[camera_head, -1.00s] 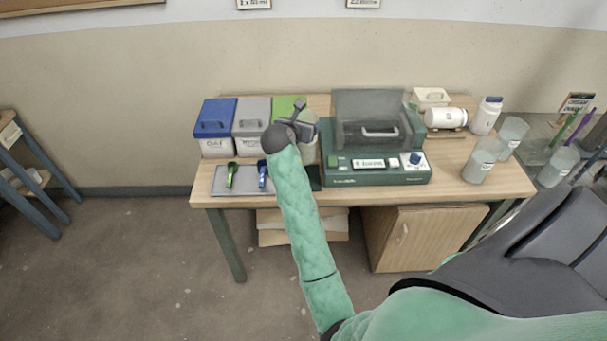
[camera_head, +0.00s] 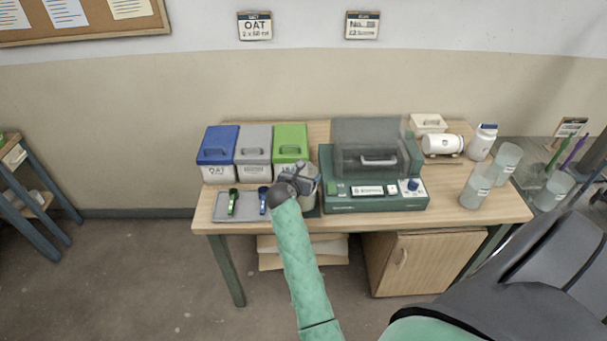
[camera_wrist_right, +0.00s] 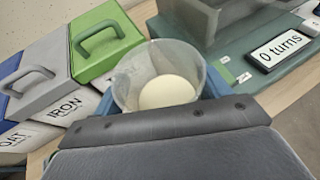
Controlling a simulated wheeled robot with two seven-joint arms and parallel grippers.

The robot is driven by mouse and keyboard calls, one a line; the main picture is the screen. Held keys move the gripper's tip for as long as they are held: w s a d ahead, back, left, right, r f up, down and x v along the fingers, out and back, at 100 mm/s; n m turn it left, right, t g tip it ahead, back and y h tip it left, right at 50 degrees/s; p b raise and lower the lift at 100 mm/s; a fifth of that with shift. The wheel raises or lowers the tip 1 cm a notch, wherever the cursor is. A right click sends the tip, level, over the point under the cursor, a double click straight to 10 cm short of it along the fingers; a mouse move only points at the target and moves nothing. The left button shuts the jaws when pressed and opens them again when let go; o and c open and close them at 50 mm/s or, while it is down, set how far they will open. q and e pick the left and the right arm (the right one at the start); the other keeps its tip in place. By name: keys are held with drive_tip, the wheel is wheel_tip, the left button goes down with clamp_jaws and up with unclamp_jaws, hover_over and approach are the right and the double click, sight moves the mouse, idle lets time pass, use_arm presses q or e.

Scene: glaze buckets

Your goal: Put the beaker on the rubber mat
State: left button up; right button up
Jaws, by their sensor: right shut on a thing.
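The beaker (camera_wrist_right: 157,57) is a clear, translucent cup with pale cream contents, seen from above in the right wrist view. In the head view it shows only partly (camera_head: 309,198), behind my right gripper. My right gripper (camera_head: 306,178) is shut on the beaker near the table's front, between the trays and the green machine. A dark strip, probably the rubber mat (camera_head: 315,211), shows just below the beaker; most of it is hidden. I cannot tell whether the beaker touches it. My left gripper is not in view.
Blue (camera_head: 218,145), grey (camera_head: 253,143) and green-lidded (camera_head: 291,142) bins stand behind. A grey tray (camera_head: 247,212) with two scoops lies left of the gripper. The green machine (camera_head: 375,195) stands close on the right. Clear cups (camera_head: 478,187) stand farther right.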

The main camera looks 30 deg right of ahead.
drive_tip(key=o, duration=2.1)
drive_tip(key=shift+f, duration=0.15)
drive_tip(key=shift+c, duration=0.2)
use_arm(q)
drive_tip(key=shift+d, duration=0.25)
